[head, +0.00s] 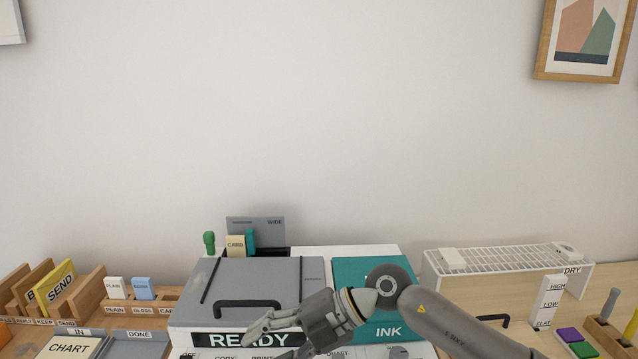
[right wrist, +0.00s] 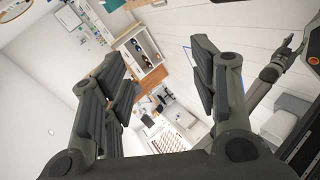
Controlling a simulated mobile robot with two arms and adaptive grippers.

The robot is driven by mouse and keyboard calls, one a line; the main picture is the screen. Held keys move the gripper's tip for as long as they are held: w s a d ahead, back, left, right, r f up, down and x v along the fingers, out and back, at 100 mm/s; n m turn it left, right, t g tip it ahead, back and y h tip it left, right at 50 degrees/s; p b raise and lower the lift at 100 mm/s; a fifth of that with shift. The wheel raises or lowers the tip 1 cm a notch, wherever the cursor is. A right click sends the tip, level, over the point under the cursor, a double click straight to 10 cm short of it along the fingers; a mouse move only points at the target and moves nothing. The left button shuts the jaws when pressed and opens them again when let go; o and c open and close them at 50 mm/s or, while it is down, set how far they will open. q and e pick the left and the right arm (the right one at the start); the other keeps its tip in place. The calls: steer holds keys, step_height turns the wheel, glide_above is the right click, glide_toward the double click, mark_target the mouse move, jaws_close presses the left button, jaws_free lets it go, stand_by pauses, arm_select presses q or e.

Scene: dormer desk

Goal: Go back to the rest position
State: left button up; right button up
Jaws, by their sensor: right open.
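My right gripper (head: 268,328) comes in from the right in the head view, low in front of the grey-lidded machine marked READY (head: 250,285). It overlaps the machine's lower front in the picture, and I cannot tell whether it touches. In the right wrist view my right gripper (right wrist: 155,78) has its two dark fingers wide apart with nothing between them. My left gripper is outside the head view. A grey arm end at the right of the right wrist view, perhaps my left gripper (right wrist: 287,52), is too small to read its jaws.
A teal INK panel (head: 365,270) lies behind my right arm. A white DRY rack (head: 505,262) stands to the right. Wooden card holders (head: 88,292) and trays marked IN and DONE (head: 137,345) are at the left.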

steer(key=s+a+r+m+t+y, duration=0.2)
steer(key=a+r+m+t+y, duration=0.2)
steer(key=r+y, duration=0.45)
steer(key=w+d+r+m+t+h, duration=0.3)
steer(key=w+d+m+t, duration=0.2)
steer(key=d+m+t, duration=0.5)
steer(key=s+d+f+m+t+h, duration=0.2)
steer(key=d+f+m+t+h, duration=0.1)
steer(key=d+f+m+h, duration=1.4)
steer(key=s+d+f+g, duration=0.3)
steer(key=s+f+g, duration=0.3)
steer(key=s+f, duration=0.5)
steer(key=s+d+f+g, duration=0.2)
steer(key=s+f+g, duration=0.4)
steer(key=s, duration=0.8)
step_height(320, 180, down, 26)
steer(key=s+r+g, duration=0.1)
steer(key=s, duration=0.1)
steer(key=s+d+f+g, duration=0.1)
steer(key=s+d+f, duration=0.2)
steer(key=s+f, duration=1.4)
steer(key=shift+d+f+g, duration=0.15)
steer(key=shift+f+g, duration=0.25)
steer(key=shift+f, duration=0.1)
